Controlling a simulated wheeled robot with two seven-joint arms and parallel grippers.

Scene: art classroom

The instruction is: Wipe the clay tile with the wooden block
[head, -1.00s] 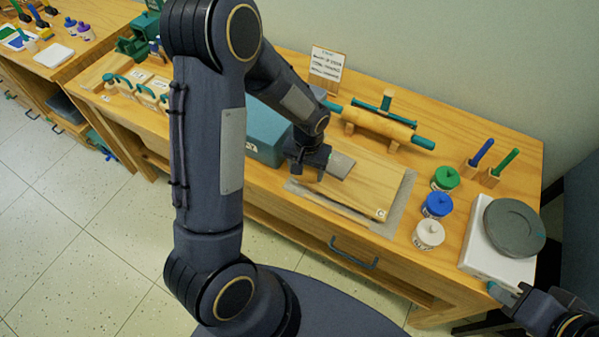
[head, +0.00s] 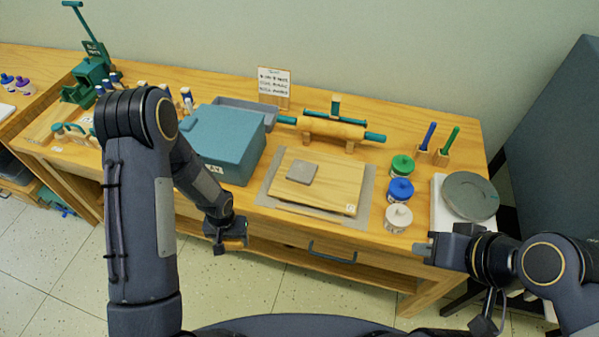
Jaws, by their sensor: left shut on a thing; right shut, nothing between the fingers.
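The clay tile (head: 302,173) is a small grey square lying on the left part of a wooden board (head: 336,187). My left gripper (head: 227,241) is in front of the table edge, below and left of the board, clear of the tile. It is shut on a small wood-coloured piece, the wooden block (head: 236,243), which is mostly hidden by the fingers. My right gripper (head: 424,248) is shut and empty near the front right of the table, below the white jar.
The board lies on a grey mat (head: 367,199). A teal box (head: 224,143) stands to its left, a rolling pin (head: 333,128) behind it. Green, blue and white jars (head: 398,217) and a turntable (head: 469,196) stand at right. A drawer handle (head: 332,255) juts out in front.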

